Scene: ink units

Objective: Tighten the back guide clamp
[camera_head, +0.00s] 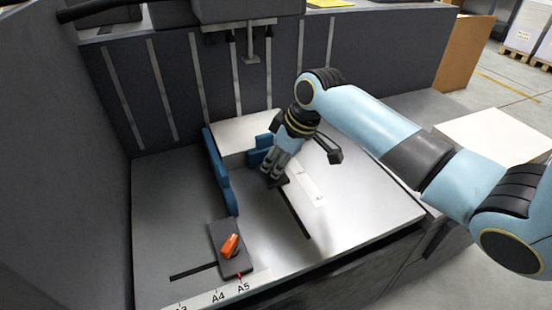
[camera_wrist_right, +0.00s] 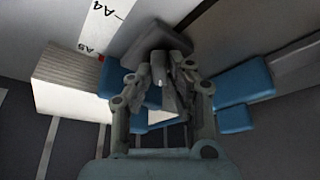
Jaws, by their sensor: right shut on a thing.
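My right gripper (camera_head: 275,174) points down at the back guide clamp (camera_head: 281,183), a dark block at the slot right of the paper stack. In the right wrist view the gripper (camera_wrist_right: 168,98) is shut over the middle of the clamp's grey block (camera_wrist_right: 140,36). Its fingers hide the clamp's lever, so I cannot tell the lever's angle. A blue back guide (camera_head: 259,150) stands beside the stack, partly behind the gripper; blue guide parts also show in the wrist view (camera_wrist_right: 241,80). My left gripper is not in view.
A white paper stack (camera_head: 243,138) lies between the back guide and a long blue side guide (camera_head: 220,176). A front clamp (camera_head: 238,262) with an orange lever (camera_head: 229,246) sits near the A5 mark. The metal table (camera_head: 365,205) is clear at right; a dark wall rises behind.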

